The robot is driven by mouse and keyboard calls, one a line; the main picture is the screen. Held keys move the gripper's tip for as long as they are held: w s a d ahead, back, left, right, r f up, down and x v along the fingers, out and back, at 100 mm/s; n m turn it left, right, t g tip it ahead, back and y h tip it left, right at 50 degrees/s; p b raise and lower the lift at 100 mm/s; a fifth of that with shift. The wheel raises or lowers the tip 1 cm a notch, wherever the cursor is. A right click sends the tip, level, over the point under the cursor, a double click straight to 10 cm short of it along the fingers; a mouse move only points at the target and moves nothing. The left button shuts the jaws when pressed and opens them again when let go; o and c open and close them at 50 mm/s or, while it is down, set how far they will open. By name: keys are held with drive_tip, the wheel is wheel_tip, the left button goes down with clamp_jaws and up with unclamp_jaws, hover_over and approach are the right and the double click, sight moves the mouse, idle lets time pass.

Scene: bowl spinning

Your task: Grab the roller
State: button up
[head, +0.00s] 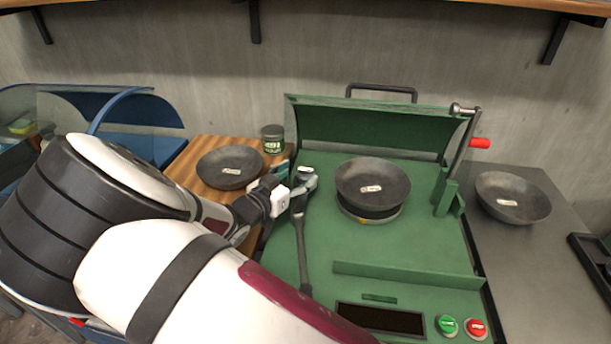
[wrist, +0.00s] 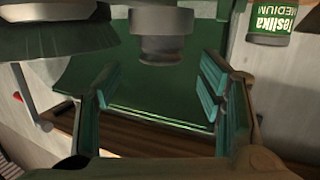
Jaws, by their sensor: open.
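A grey metal tool with a long handle (head: 302,245), seemingly the roller, lies on the green machine left of its bowl. Its upper end is beside my gripper (head: 288,194), and the arm partly hides that area. In the wrist view my gripper (wrist: 162,90) is open, with one teal-padded finger on each side and nothing between the pads. A grey metal cylinder (wrist: 163,35), perhaps the roller's end, shows at the top middle beyond the fingers. I cannot tell whether the fingers touch it.
A dark bowl (head: 372,183) sits on the machine's round mount. Other bowls rest on the wooden board (head: 229,166) and right counter (head: 512,198). The machine (head: 420,245) has a raised cover, a crank lever (head: 459,150) and front buttons.

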sight(304, 170)
drive_tip(key=shift+x, duration=2.4)
drive_tip(key=shift+a, duration=0.1)
clamp_jaws()
